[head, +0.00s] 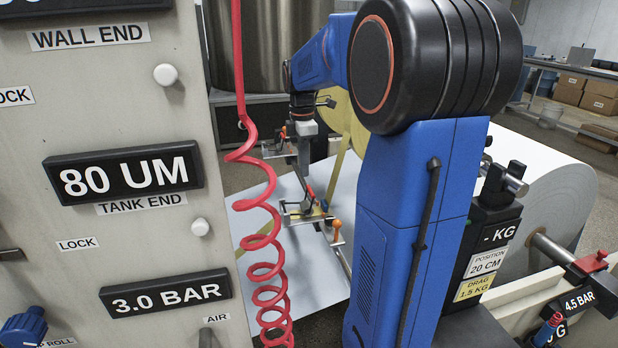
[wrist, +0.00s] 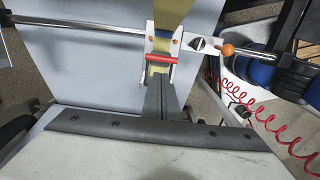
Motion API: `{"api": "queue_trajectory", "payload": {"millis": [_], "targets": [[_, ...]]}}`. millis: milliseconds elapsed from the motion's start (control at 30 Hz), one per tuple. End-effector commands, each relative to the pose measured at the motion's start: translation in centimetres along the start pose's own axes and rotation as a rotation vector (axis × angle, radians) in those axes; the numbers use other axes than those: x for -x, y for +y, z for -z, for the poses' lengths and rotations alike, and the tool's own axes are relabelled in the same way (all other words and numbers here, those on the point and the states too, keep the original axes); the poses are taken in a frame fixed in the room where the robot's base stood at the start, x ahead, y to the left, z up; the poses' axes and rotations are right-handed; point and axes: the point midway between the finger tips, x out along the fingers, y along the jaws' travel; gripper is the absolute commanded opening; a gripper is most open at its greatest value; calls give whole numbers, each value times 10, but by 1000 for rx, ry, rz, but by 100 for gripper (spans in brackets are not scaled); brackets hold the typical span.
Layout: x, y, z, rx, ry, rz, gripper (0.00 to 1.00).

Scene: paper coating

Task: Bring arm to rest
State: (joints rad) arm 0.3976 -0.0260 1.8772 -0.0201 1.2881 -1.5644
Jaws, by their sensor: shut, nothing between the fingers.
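My arm (head: 405,210), blue with black joints, bends at the upper middle of the head view and reaches away from the camera. My gripper (wrist: 159,80) shows in the wrist view as two grey fingers lying together along a seam, with nothing visible between them. Its tips appear close to a small metal bracket with a red bar (wrist: 160,59), over the pale sheet; I cannot tell whether they touch. In the head view the gripper is small and partly lost among the metal fittings above the sheet (head: 315,265).
A panel (head: 60,210) with black displays stands at left. A coiled red hose (head: 265,240) hangs beside it. A large paper roll (head: 570,195) stands at right. A yellow strip (wrist: 167,22) and a metal rod (wrist: 85,32) cross the sheet. An orange knob (wrist: 227,49) is nearby.

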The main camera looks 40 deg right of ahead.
Motion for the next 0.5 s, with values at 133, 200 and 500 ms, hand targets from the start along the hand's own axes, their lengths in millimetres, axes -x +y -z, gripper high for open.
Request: {"api": "queue_trajectory", "payload": {"millis": [133, 200, 500], "targets": [[28, 0, -6, -1, 0, -2, 0], [40, 0, -8, 0, 0, -1, 0], [73, 0, -14, 0, 0, 0, 0]]}}
